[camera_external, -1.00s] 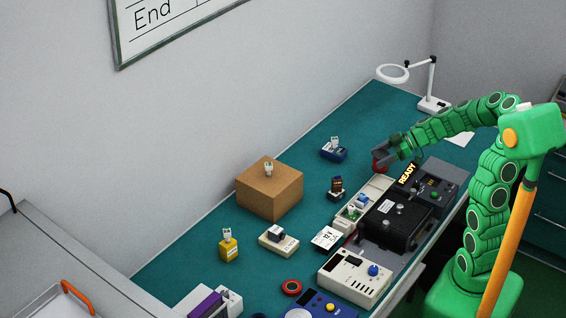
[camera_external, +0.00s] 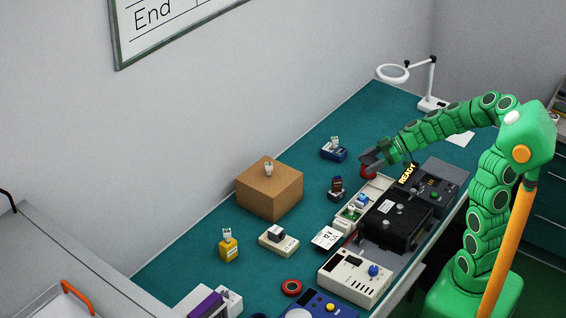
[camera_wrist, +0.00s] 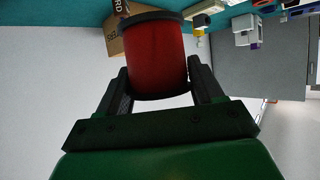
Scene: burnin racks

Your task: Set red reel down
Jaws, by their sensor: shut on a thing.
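My gripper (camera_external: 371,160) is shut on the red reel (camera_external: 367,172), which hangs below the fingers in the external view. In the wrist view the red reel (camera_wrist: 156,56) sits between the two dark fingers of my gripper (camera_wrist: 160,84), its black flanges above and below. The reel is over or at the teal bench top (camera_external: 310,160), behind the grey-white tray. I cannot tell whether its underside touches the bench.
A blue block (camera_external: 333,152), a dark small part (camera_external: 336,188) and a cardboard box (camera_external: 270,190) lie to the left. Bare bench lies between them.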

